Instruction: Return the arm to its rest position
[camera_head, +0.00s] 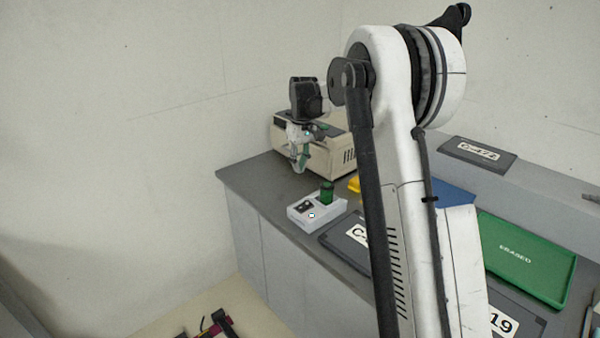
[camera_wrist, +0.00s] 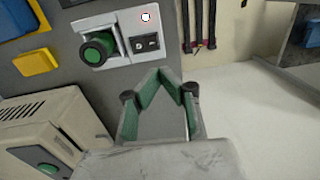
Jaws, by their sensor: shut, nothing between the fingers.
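My gripper (camera_head: 302,158) hangs from my arm at the far left end of the grey counter (camera_head: 245,181), in front of a beige machine (camera_head: 348,158). In the wrist view my gripper (camera_wrist: 158,82) shows green-lined fingers that meet at their tips, with nothing between them. My white arm stands large in the head view and hides part of the counter. A small white box (camera_head: 302,214) with a dark green cylinder (camera_head: 327,192) stands near the counter's front edge; the white box (camera_wrist: 118,20) and green cylinder (camera_wrist: 97,48) lie beyond my fingertips in the wrist view, apart from them.
A green tray (camera_head: 525,258) marked "ERASED" lies at the right. A dark labelled plate (camera_head: 478,154) sits on the raised ledge behind. A yellow block (camera_wrist: 33,62) lies near the white box. The beige machine (camera_wrist: 45,125) is close beside my gripper. The wall is at the left.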

